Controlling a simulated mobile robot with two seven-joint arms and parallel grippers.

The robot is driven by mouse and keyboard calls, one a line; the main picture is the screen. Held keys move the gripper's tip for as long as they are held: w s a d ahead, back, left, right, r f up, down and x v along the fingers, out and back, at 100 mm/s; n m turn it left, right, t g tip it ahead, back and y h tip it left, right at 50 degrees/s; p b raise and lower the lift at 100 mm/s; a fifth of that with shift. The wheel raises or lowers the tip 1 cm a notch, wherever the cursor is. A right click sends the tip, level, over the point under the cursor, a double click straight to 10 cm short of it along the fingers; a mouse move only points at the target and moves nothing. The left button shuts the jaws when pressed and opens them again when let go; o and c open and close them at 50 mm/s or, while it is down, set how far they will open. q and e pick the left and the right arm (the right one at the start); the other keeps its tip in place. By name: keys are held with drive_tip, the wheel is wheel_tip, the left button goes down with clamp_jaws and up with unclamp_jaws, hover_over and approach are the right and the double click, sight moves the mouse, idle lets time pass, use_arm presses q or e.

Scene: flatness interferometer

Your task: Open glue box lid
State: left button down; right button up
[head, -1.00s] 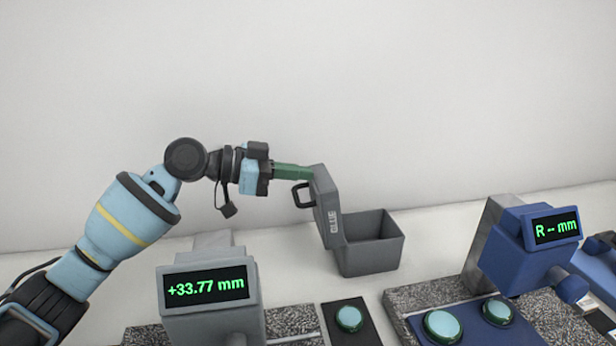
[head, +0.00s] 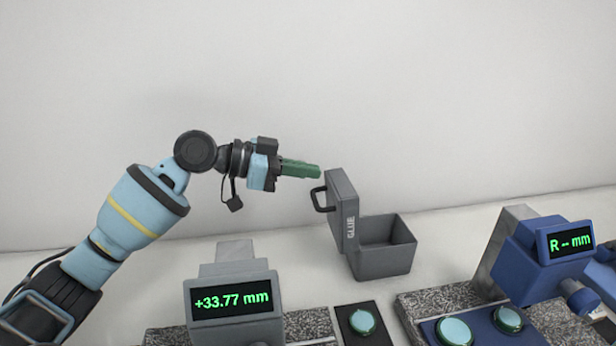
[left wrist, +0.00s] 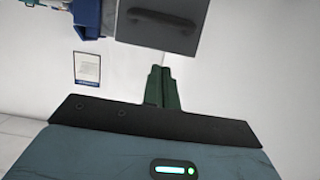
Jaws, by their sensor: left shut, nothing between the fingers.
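The grey glue box (head: 385,262) stands open on the bench in the head view. Its lid (head: 342,207), marked GLUE, stands about upright at the box's left side, with a dark handle (head: 319,198) on its outer face. My left gripper (head: 318,171) has green fingers and is shut and empty, just left of the lid's top edge and above the handle, apart from it. In the left wrist view the shut fingers (left wrist: 161,72) point toward the lid (left wrist: 170,32) and its handle (left wrist: 160,16). My right gripper is not in view.
A grey gauge with a green readout (head: 233,300) stands in front. A blue instrument (head: 545,245) stands to the right on a speckled slab. Green buttons (head: 362,322) lie near the front.

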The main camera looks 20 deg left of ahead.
use_arm(q)
drive_tip(key=s+a+b, duration=0.1)
drive_tip(key=s+a, duration=0.4)
drive_tip(key=a, duration=0.1)
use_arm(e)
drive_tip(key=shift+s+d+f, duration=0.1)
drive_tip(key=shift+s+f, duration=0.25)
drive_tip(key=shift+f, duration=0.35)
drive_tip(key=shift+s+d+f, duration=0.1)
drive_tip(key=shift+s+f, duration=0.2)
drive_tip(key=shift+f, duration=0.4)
